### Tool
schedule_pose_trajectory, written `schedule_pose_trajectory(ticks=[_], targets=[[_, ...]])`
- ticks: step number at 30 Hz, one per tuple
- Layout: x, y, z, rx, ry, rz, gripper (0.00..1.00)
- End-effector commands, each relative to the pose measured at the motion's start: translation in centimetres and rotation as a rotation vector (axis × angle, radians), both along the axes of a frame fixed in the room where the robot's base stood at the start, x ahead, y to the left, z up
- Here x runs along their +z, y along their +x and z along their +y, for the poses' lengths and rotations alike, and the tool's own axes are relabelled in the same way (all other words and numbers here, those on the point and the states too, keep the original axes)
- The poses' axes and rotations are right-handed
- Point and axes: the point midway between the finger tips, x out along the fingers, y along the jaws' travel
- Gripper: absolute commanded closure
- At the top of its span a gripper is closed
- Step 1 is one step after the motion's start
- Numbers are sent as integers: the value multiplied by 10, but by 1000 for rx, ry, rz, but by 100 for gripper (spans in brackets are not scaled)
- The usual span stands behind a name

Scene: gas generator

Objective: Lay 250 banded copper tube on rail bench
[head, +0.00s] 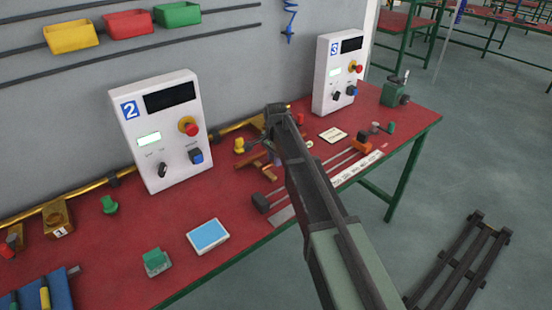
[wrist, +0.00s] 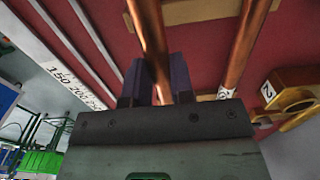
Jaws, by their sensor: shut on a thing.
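In the wrist view, my gripper (wrist: 158,75) is shut on a copper tube (wrist: 148,28), which runs between its dark fingers. No band or number can be read on this tube. A second copper tube (wrist: 245,40) lies apart to the right, with a partly hidden white label near its lower end. In the head view, my arm hides most of the gripper (head: 276,160) and the held tube. The rail bench (head: 330,168) has two thin rails and a white numbered scale along its front; my arm covers part of it. Its rails also show in the wrist view (wrist: 75,40).
White box 2 (head: 163,130) and white box 3 (head: 338,72) stand at the back of the red table (head: 120,240). A brass block marked 2 (wrist: 285,90) is right of the tubes in the wrist view. A blue-topped pad (head: 208,236) lies near the front edge.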

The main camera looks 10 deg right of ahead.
Motion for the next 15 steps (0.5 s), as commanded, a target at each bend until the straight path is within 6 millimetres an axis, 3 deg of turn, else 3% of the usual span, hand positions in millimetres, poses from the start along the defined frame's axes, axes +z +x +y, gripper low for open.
schedule_pose_trajectory(ticks=[15], targets=[[-17, 0, 0, 0, 0, 0, 93]])
